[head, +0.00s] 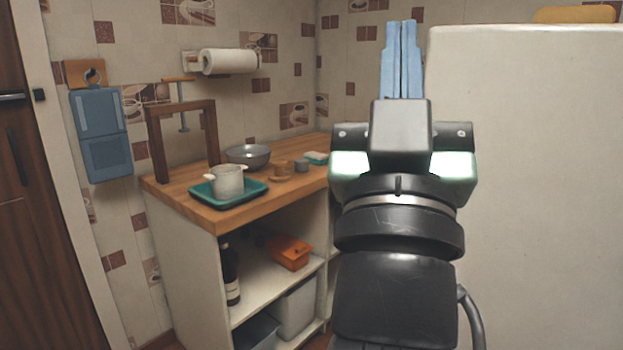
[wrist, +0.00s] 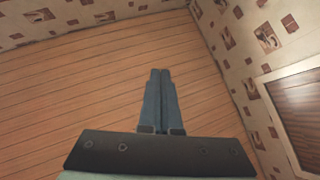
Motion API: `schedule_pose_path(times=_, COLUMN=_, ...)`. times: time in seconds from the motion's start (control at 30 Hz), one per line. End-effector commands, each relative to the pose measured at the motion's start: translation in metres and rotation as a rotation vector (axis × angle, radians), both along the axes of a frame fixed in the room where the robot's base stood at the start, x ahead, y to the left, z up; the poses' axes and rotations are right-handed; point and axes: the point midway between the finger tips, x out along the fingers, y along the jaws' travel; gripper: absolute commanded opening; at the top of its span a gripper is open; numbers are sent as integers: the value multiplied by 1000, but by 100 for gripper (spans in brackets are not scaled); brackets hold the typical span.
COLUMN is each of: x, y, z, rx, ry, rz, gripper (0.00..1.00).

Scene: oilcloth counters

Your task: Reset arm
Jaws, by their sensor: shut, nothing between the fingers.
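My gripper (head: 401,58) points upward in the head view, in front of the tiled wall and the left edge of a large white cabinet. Its two blue fingers are pressed together with nothing between them. In the wrist view the same closed fingers (wrist: 159,100) show against a plank-patterned surface, touching nothing. My black arm rises through the centre right of the head view and hides part of the counter's right end.
A wooden counter (head: 215,214) at left holds a teal tray (head: 205,203) with a white pot (head: 228,180), a grey bowl (head: 247,155) and a wooden frame (head: 155,140). An orange box (head: 291,252) sits on the shelf below. The white cabinet (head: 540,190) stands close at right.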

Motion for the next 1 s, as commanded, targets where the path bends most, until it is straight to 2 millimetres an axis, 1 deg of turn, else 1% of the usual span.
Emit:
schedule_pose_path(times=0.03, x=-17, y=22, z=6, rx=20, ry=-18, rz=77, gripper=0)
schedule_pose_path(times=0.1, x=-39, y=47, z=11, rx=45, ry=-35, rz=179, gripper=0)
schedule_pose_path(times=0.17, x=-59, y=67, z=15, rx=61, ry=-45, rz=261, gripper=0)
schedule_pose_path(times=0.2, x=-72, y=80, z=17, rx=70, ry=-52, rz=318, gripper=0)
schedule_pose_path(times=0.3, x=-69, y=78, z=49, rx=71, ry=-48, rz=312, gripper=0)
schedule_pose_path(times=0.47, x=-69, y=77, z=87, rx=70, ry=-49, rz=309, gripper=0)
schedule_pose_path(times=0.57, x=-69, y=77, z=116, rx=69, ry=-50, rz=308, gripper=0)
schedule_pose_path(times=0.7, x=-69, y=77, z=160, rx=68, ry=-49, rz=308, gripper=0)
schedule_pose_path(times=0.9, x=-69, y=77, z=222, rx=68, ry=-49, rz=308, gripper=0)
schedule_pose_path(times=1.0, x=-69, y=77, z=248, rx=68, ry=-49, rz=308, gripper=0)
